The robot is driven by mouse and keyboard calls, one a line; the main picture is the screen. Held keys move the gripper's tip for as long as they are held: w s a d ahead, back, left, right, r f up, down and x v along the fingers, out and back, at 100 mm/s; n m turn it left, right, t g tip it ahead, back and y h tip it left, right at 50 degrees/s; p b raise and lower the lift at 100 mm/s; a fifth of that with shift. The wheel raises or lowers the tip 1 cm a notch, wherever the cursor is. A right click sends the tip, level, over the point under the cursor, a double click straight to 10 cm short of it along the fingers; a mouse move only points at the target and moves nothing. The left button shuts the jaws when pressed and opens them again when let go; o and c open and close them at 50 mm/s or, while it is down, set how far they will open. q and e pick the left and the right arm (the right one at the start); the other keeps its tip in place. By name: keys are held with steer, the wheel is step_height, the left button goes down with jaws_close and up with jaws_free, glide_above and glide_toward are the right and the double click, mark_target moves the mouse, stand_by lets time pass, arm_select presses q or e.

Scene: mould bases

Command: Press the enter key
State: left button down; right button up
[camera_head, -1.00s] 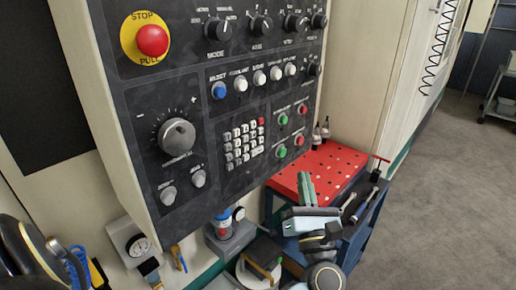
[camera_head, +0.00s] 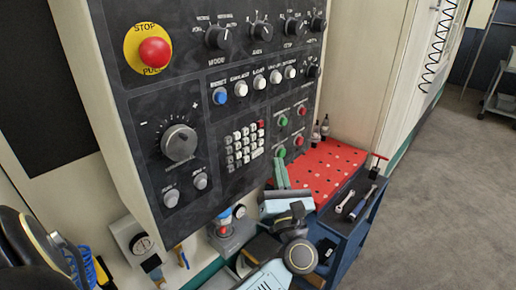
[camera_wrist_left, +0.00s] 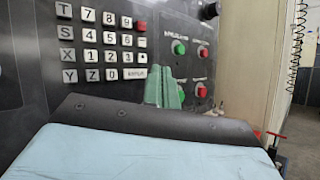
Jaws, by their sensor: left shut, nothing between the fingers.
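The enter key (camera_wrist_left: 135,72) is a wide white key in the bottom row of the keypad in the left wrist view. In the head view it is at the keypad's lower right (camera_head: 257,152). My left gripper (camera_head: 280,176) has its green fingers shut and empty, below and to the right of the keypad. In the left wrist view the fingertips (camera_wrist_left: 162,74) appear just right of the enter key. I cannot tell whether they touch the panel. My right gripper is not in view.
A red number-pad key (camera_head: 261,124) is at the keypad's top right. Green and red buttons (camera_head: 281,152) are close to the right of the keypad. A red perforated tabletop (camera_head: 335,165) stands below. An emergency stop button (camera_head: 155,52) is at the upper left.

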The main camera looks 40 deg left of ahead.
mark_target(257, 153)
arm_select(q)
steer(key=shift+w+a, duration=0.1)
steer(key=shift+a, duration=1.45)
stand_by(0.9)
steer(key=shift+a+b, duration=0.4)
steer(key=shift+w+a, duration=0.1)
steer(key=shift+a, duration=0.3)
stand_by(0.5)
steer(key=shift+d, duration=0.15)
steer(key=shift+d+b, duration=0.35)
steer(key=shift+d, duration=0.35)
steer(key=shift+d, duration=0.1)
